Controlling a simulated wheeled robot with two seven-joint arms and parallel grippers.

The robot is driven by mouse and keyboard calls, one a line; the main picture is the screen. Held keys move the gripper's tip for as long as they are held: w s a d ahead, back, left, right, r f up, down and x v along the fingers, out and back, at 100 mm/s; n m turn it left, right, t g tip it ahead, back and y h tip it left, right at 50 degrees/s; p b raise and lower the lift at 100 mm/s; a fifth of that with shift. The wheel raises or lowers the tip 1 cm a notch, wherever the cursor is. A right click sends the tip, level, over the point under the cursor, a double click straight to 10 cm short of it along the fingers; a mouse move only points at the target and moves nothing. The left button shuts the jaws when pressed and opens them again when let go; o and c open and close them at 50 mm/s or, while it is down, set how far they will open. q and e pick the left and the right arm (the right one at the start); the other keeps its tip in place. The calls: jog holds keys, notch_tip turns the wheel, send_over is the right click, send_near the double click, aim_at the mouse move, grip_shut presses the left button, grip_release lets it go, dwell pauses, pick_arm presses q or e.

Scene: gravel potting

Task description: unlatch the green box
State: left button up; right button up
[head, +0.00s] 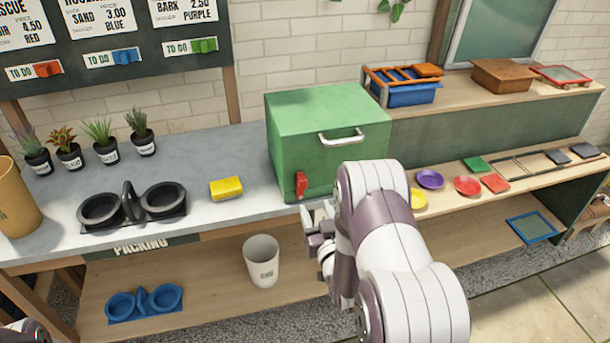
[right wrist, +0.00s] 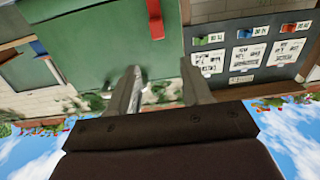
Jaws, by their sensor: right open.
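The green box (head: 312,125) stands on the grey counter with its lid down and a silver handle (head: 341,137) on its front. A red latch (head: 301,185) hangs on the lower front left of the box. In the right wrist view, which is upside down, the green box (right wrist: 95,45) fills the upper left and the red latch (right wrist: 155,18) is at the top. My right gripper (head: 313,214) is open and empty, just below and in front of the latch, apart from it. Its two fingers (right wrist: 160,72) show either side of the picture's middle. My left gripper is not visible.
A yellow sponge (head: 226,188) lies left of the box, beside a black double-pot holder (head: 132,207). Several potted plants stand at the back left. A white pot (head: 262,262) stands on the lower shelf. Coloured saucers, including a purple one (head: 430,179), lie on the right shelf.

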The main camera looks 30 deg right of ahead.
aim_at(304, 182)
jog(key=x, duration=1.1)
jog(key=shift+w+d+f+p, duration=0.15)
jog(key=shift+w+f+p, duration=0.1)
jog(key=shift+f+p, duration=0.05)
grip_shut()
